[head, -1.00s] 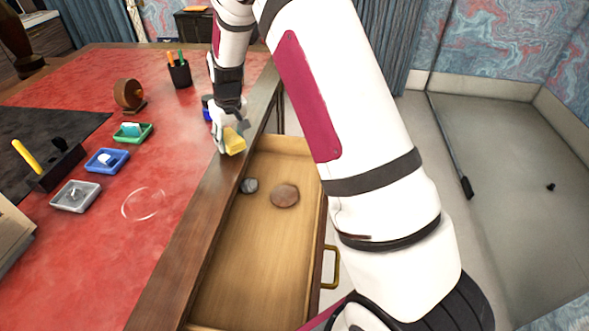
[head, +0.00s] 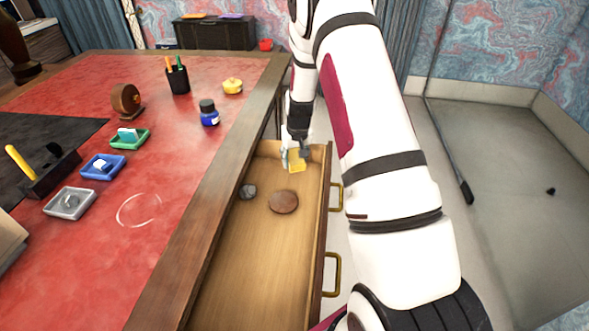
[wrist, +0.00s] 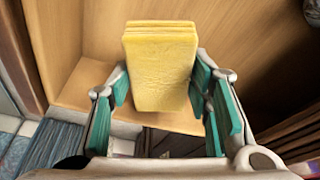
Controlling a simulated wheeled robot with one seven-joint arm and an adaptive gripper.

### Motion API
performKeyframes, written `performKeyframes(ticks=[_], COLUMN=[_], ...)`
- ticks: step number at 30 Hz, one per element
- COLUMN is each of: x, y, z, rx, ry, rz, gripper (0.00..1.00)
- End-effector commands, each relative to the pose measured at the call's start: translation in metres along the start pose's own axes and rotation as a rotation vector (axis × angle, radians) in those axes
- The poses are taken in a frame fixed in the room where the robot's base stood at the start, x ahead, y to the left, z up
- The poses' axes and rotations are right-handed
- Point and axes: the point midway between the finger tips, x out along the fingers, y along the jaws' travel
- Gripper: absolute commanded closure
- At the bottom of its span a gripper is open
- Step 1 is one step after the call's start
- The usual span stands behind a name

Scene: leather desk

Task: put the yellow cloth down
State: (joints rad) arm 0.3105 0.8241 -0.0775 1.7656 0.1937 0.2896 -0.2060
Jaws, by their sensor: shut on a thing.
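The yellow cloth (wrist: 162,75) is a folded, thick block between the teal pads of my gripper (wrist: 165,100) in the wrist view. In the head view my gripper (head: 294,155) is shut on the yellow cloth (head: 296,167), over the far end of the open drawer (head: 245,265). The wrist view shows the drawer's wooden inside behind the cloth. I cannot tell whether the cloth touches the drawer.
A grey stone (head: 248,191) and a brown round thing (head: 284,201) lie in the drawer. On the red desk top are a blue bottle (head: 209,113), a yellow pot (head: 232,86), a pen cup (head: 178,77) and several small trays. The drawer's front half is clear.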

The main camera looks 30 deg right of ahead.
Motion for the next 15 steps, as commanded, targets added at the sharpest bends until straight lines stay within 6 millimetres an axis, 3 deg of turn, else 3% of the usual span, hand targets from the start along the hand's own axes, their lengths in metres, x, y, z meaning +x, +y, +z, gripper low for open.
performKeyframes(ticks=[15], x=[0.045], y=[-0.001], z=[0.012], rx=[-0.001], ry=[0.002], rz=[0.000], gripper=[0.77])
